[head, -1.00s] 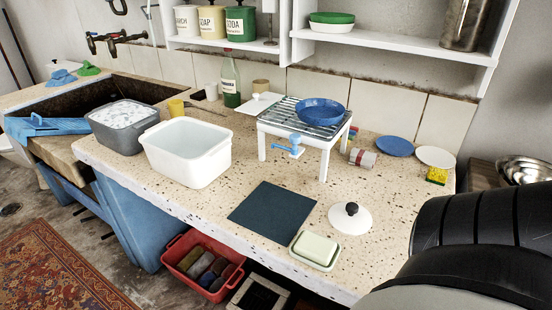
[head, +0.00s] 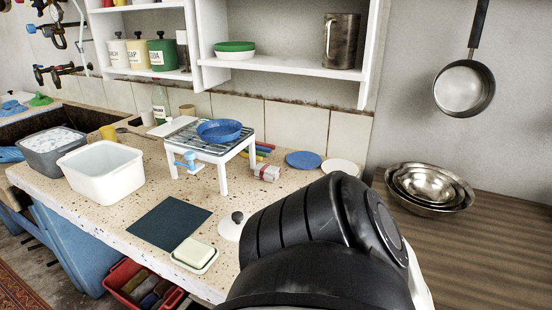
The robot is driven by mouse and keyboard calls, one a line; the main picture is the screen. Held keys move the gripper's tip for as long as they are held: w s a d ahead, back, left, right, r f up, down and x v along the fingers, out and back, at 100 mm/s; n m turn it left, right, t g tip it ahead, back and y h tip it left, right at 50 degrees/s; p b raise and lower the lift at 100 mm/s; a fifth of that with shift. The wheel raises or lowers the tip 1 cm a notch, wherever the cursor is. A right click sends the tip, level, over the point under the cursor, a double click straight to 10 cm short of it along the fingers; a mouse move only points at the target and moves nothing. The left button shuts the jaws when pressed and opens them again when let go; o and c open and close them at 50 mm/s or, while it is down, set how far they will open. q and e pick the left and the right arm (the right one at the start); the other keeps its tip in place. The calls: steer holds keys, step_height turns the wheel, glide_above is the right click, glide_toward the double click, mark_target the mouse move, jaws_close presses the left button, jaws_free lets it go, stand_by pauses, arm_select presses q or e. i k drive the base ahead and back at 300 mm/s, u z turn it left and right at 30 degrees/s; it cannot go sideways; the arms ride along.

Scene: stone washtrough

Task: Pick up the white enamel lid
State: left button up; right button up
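The white enamel lid (head: 230,229) with a dark round knob lies on the speckled stone counter (head: 110,218), right of a dark square mat and beside the soap dish. Its right part is hidden behind my dark arm, which fills the lower middle of the head view. No fingertips of either gripper show, so I cannot see how far a gripper is from the lid.
The dark mat (head: 170,222), soap dish (head: 194,256) and a white rack (head: 222,175) with a blue pan (head: 219,131) surround the lid. A white tub (head: 101,178) stands left. Steel bowls (head: 430,187) sit on a wooden surface at right. A red crate (head: 122,280) is below the counter.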

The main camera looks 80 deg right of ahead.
mark_target(230, 228)
steer(key=k, duration=0.5)
steer(key=z, duration=1)
